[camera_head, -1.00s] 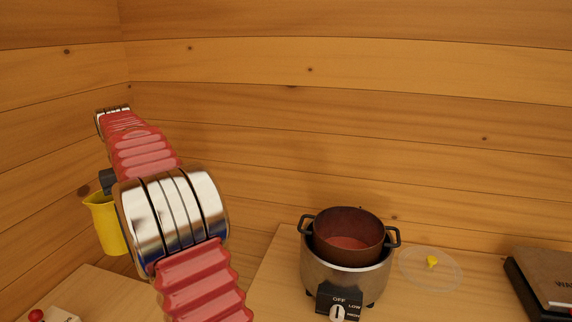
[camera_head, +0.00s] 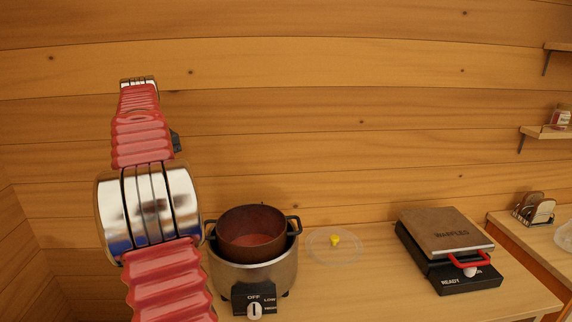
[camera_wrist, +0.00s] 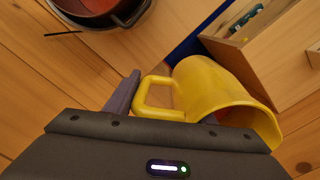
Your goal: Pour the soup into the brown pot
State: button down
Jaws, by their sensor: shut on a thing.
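The brown pot (camera_head: 252,212) sits in a silver cooker (camera_head: 253,274), just right of my arm in the head view. Its two black handles stick out, and its inside shows a reddish surface. Part of the pot (camera_wrist: 88,20) shows at the top left of the wrist view. My gripper (camera_wrist: 166,108) is shut on a yellow jug (camera_wrist: 215,88), with its looped handle near the left finger. The jug is apart from the pot. In the head view, my arm hides the jug and gripper.
A clear lid with a yellow knob (camera_head: 335,244) lies right of the cooker. The log wall is behind. Some counter between lid and waffle maker is clear.

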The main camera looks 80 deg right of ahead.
jog(key=s+d+r+m, duration=0.1)
jog(key=s+d, duration=0.1)
jog(key=s, duration=0.8)
jog(key=s+d+r, duration=0.2)
jog(key=s+d, duration=0.1)
jog(key=s, duration=0.8)
jog(key=s+d+r+m, duration=0.1)
jog(key=s+d+r, duration=0.1)
jog(key=s, duration=0.9)
jog(key=shift+d+r+m, duration=0.2)
jog(key=shift+d+m, duration=0.1)
jog(key=shift+d, duration=0.25)
jog(key=shift+s, duration=0.15)
jog(key=shift+s+f, duration=0.1)
jog(key=shift+f, duration=0.15)
